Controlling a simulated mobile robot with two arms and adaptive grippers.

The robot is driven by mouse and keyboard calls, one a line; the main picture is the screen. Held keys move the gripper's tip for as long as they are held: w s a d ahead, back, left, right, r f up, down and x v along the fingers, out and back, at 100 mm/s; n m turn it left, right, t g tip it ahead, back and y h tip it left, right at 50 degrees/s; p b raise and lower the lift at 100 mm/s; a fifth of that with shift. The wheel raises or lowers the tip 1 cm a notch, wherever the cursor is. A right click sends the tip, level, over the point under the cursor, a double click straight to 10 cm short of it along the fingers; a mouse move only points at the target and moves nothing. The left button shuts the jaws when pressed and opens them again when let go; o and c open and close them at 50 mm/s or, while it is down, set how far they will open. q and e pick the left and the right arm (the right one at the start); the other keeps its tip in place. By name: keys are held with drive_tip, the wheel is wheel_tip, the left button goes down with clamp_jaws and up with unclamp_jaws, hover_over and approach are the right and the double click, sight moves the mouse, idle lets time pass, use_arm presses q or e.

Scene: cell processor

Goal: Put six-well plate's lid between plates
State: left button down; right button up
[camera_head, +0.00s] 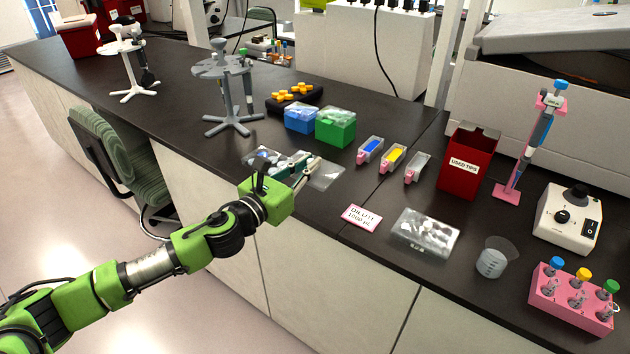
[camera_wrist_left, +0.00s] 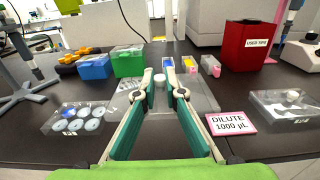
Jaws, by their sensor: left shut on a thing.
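My left gripper (camera_head: 313,163) is shut on a clear, flat lid (camera_head: 328,177), over the bench's front part. In the left wrist view the lid (camera_wrist_left: 207,98) shows beyond and to the right of the fingertips (camera_wrist_left: 164,86). A clear six-well plate (camera_wrist_left: 80,118) is to the left of the gripper; one of its wells is blue. In the head view this plate (camera_head: 262,155) is partly hidden by the gripper. A second clear plate (camera_head: 425,236) is to the right, past the card; it also shows in the left wrist view (camera_wrist_left: 285,104). My right gripper is out of view.
A pink-edged "DILUTE 1000 µL" card (camera_head: 361,217) lies between the lid and the right plate. Behind are blue (camera_head: 300,118) and green (camera_head: 336,127) tip boxes, small coloured reservoirs (camera_head: 392,160) and a red used-tips bin (camera_head: 468,162). A beaker (camera_head: 494,258) stands at right.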

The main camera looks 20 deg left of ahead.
use_arm(q)
drive_tip(key=w+f+b, duration=0.1)
drive_tip(key=w+f, duration=0.4)
drive_tip(key=f, duration=0.1)
drive_tip(key=shift+w+a, duration=0.1)
drive_tip(key=shift+w, duration=0.3)
drive_tip(key=shift+w+f+b, duration=0.2)
drive_tip(key=shift+f+b, duration=0.05)
drive_tip(key=shift+b, duration=0.05)
drive_tip(key=shift+f, duration=1.55)
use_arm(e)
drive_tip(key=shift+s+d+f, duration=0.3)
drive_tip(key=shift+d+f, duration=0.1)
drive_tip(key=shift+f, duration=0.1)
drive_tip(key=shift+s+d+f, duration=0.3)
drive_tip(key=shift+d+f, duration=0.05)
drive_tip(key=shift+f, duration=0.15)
use_arm(q)
drive_tip(key=shift+f+b, duration=0.25)
drive_tip(key=shift+b, duration=0.2)
drive_tip(key=c, duration=2.1)
unclamp_jaws()
drive_tip(key=shift+r, duration=0.1)
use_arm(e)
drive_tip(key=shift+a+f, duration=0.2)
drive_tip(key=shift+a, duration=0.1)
